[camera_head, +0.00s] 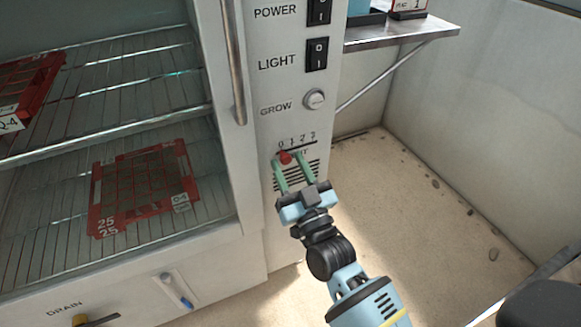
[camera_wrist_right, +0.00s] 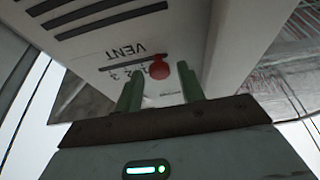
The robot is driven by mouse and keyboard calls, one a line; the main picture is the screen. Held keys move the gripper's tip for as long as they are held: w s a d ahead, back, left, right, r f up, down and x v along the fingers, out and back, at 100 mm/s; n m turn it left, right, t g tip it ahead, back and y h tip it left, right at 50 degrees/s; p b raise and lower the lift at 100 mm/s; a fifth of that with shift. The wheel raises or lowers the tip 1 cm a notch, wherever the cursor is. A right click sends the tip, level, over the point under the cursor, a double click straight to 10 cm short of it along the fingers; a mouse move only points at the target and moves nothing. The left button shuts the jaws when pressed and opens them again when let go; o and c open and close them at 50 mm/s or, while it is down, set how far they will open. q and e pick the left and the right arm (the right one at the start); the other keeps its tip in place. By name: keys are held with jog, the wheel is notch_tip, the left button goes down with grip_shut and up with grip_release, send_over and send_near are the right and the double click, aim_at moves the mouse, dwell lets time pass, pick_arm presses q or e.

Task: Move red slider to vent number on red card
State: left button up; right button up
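The red slider (camera_head: 285,158) is a small red knob on the white cabinet's front panel, on a slot marked 0 to 3. It sits at the left end, near the 0. In the right wrist view the red slider (camera_wrist_right: 160,67) hides the 0, and 1, 2 and 3 show upside down beside it. My right gripper (camera_head: 290,160) is open, its two green fingers apart with the knob between their tips. I see no clear grip on it. A card with a red edge (camera_head: 408,14) stands on the side shelf, cut by the top edge; it shows a 1. My left gripper is out of view.
POWER switch (camera_head: 318,11), LIGHT switch (camera_head: 316,54) and GROW knob (camera_head: 314,99) are above the slider. A long door handle (camera_head: 234,60) is left of them. Red trays (camera_head: 107,226) lie on the wire shelves.

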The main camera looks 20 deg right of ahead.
grip_shut()
jog(key=shift+d, duration=0.1)
jog(key=shift+d+p, duration=0.55)
jog(key=shift+d, duration=0.65)
jog(key=shift+o, duration=0.8)
grip_release()
